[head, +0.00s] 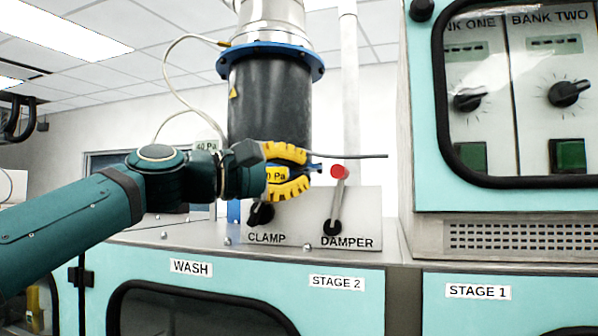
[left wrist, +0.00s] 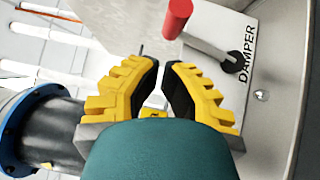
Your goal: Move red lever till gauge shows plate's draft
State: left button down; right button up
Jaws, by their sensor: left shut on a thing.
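The red lever (head: 339,172), a red knob on a grey stem, stands on the panel marked DAMPER. In the left wrist view its knob (left wrist: 178,18) is beyond the fingertips, clear of them. My left gripper (head: 310,169) is just left of the knob. Its yellow fingers are closed in, and what they hold I cannot make out; a small blue piece shows at the tips. I cannot identify a gauge dial.
A black CLAMP knob (head: 262,213) is on the same panel, below my gripper. A dark duct (head: 270,100) with a blue flange rises behind. A thin grey rod (head: 360,156) passes above the red knob. A teal cabinet (head: 420,120) stands at right.

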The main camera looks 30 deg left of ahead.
pick_arm(q)
jog(key=v, duration=1)
jog(key=shift+a, duration=0.25)
jog(key=shift+a, duration=0.1)
